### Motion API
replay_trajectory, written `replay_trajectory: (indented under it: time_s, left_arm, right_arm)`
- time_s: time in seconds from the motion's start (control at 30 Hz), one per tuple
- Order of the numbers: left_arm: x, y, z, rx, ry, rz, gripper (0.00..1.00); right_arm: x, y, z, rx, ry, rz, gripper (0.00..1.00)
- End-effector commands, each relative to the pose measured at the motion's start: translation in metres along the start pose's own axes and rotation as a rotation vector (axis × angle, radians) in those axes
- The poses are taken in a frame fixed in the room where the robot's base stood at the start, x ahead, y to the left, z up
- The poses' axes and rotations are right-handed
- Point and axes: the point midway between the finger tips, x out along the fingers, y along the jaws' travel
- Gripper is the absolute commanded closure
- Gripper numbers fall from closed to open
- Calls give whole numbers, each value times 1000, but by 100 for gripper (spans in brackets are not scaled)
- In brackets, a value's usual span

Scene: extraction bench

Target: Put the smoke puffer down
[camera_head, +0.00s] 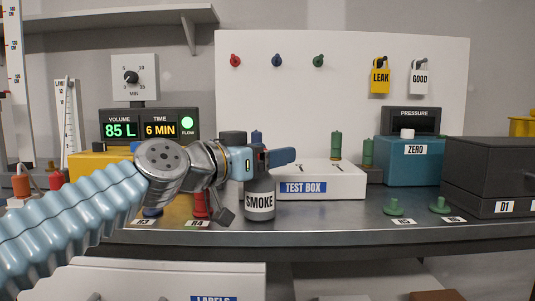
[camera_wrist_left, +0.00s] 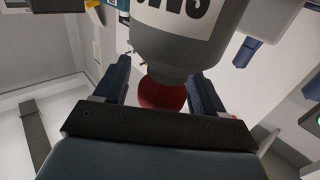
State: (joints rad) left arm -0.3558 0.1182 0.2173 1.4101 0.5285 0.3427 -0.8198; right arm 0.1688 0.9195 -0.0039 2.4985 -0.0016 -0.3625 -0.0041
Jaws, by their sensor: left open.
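The smoke puffer (camera_head: 260,204) is a grey bottle with a white SMOKE label. It looks upright with its base at the bench top, near the front edge. In the left wrist view the puffer (camera_wrist_left: 180,45) shows its grey body, part of its label and a red end between the fingers. My left gripper (camera_head: 270,158) is at the puffer's upper part, with its jaws open on either side of it. In the wrist view the left gripper's fingers (camera_wrist_left: 158,95) stand apart. The puffer's top is partly hidden by the gripper in the head view. My right gripper is not in view.
The white test box (camera_head: 335,182) is just behind and right of the puffer. Red fitting R4 (camera_head: 201,205) is to its left. The bench front between puffer and green fittings is clear.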

Motion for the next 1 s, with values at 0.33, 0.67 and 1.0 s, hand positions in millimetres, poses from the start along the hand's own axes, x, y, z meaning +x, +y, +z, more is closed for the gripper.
replay_trajectory:
  time_s: [0.33, 0.67, 1.0]
  left_arm:
    - [-73, -1, 2, 2, 3, -4, 30]
    - [-118, 0, 0, 0, 0, -1, 30]
    - [-120, 0, -1, 0, 0, 0, 30]
  right_arm:
    - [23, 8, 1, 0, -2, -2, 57]
    - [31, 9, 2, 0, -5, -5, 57]
    - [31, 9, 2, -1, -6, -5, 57]
